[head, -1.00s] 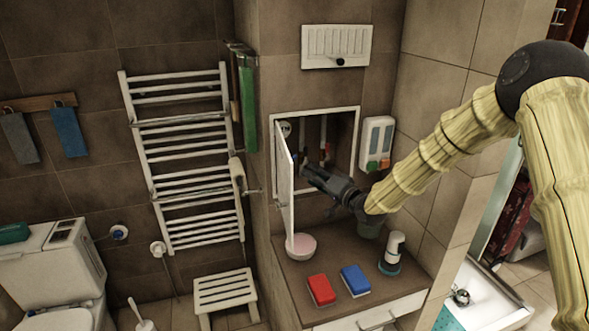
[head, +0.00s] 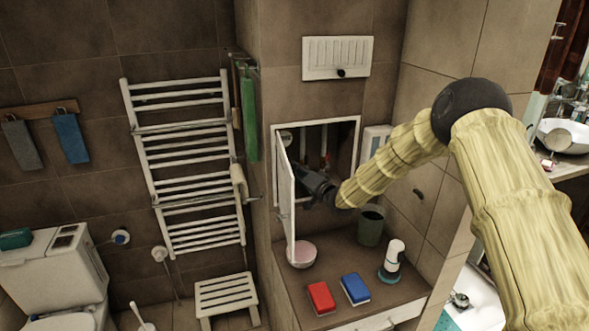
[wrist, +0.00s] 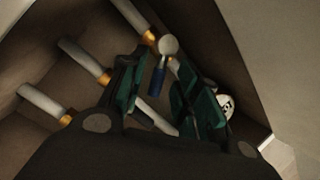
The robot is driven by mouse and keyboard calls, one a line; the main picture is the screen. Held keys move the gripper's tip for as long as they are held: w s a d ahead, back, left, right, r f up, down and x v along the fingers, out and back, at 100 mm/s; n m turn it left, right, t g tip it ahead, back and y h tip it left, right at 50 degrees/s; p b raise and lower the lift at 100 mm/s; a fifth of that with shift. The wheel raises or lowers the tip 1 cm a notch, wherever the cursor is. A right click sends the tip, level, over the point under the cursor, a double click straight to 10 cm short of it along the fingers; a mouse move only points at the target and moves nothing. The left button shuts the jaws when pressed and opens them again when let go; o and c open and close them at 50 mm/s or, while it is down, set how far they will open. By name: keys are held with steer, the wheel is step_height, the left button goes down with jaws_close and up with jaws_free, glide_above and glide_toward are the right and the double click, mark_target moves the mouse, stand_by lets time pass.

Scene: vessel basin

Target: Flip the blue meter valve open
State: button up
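The blue meter valve handle (wrist: 157,82) shows in the wrist view, below a round pale knob-like part (wrist: 168,45) by a pipe. My gripper (wrist: 160,92) is open, with its two dark green-padded fingers apart on either side of the blue handle; I cannot tell whether either touches it. A round white meter dial (wrist: 226,106) lies to the right of the fingers. In the head view my gripper (head: 303,180) reaches into the open wall cabinet (head: 358,140), behind its white door (head: 286,200). The blue handle is hidden there.
Several pipes with brass fittings (wrist: 104,78) run close to the fingers. A red handle (head: 328,160) is inside the cabinet. Below, the counter holds a pink bowl (head: 302,253), a red sponge (head: 321,298), a blue sponge (head: 355,289), a soap bottle (head: 393,260) and a cup (head: 371,225).

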steer(key=shift+w+a, duration=0.3)
steer(key=shift+w, duration=0.05)
jaws_close()
steer(key=shift+s+f+b, duration=0.1)
steer(key=shift+b, duration=0.3)
steer(key=a+n+h+b, duration=0.1)
steer(key=n+b, duration=0.2)
steer(key=r+n+g+h+b, duration=0.1)
steer(key=n+h+b, duration=0.1)
steer(key=n+b, duration=0.1)
steer(key=s+a+n+h+b, duration=0.1)
steer(key=n+b, duration=0.2)
steer(key=shift+a+r, duration=0.3)
steer(key=shift+r, duration=0.1)
stand_by(0.5)
